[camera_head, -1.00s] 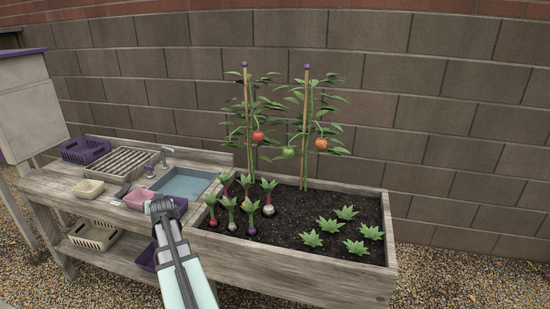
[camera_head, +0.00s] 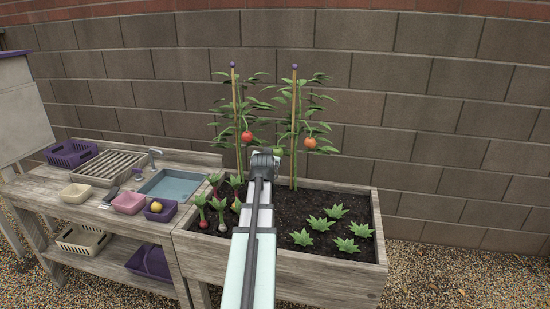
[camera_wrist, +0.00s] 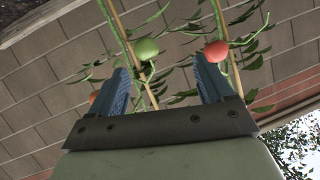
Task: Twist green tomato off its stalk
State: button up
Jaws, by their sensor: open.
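The green tomato (camera_wrist: 146,49) hangs on its stalk in the wrist view, between and beyond the two fingers of my gripper (camera_wrist: 168,75), nearer the left finger. My gripper is open and empty, apart from the tomato. In the head view the green tomato (camera_head: 279,150) shows small, just above and right of my gripper (camera_head: 263,158), which partly covers the plants' lower part. A red tomato (camera_wrist: 216,51) hangs near the right finger in the wrist view. In the head view, red tomatoes hang on the left plant (camera_head: 247,136) and the right plant (camera_head: 310,143).
Two wooden stakes with purple tops hold the plants; the right stake (camera_head: 294,110) stands close to the green tomato. The raised bed (camera_head: 335,281) holds leafy plants and root vegetables. A bench with a sink (camera_head: 175,184) stands left. A block wall (camera_head: 410,120) rises behind.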

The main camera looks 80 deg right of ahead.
aim_at(277, 154)
jog(key=d+f, duration=0.1)
jog(key=d, duration=0.3)
jog(key=d+f, duration=0.1)
jog(key=d, duration=0.3)
jog(key=s+d+f, duration=0.1)
jog(key=d+f, duration=0.1)
jog(key=d, duration=0.3)
jog(key=shift+f, duration=0.1)
jog(key=shift+m+g, duration=0.3)
jog(key=c, duration=1.3)
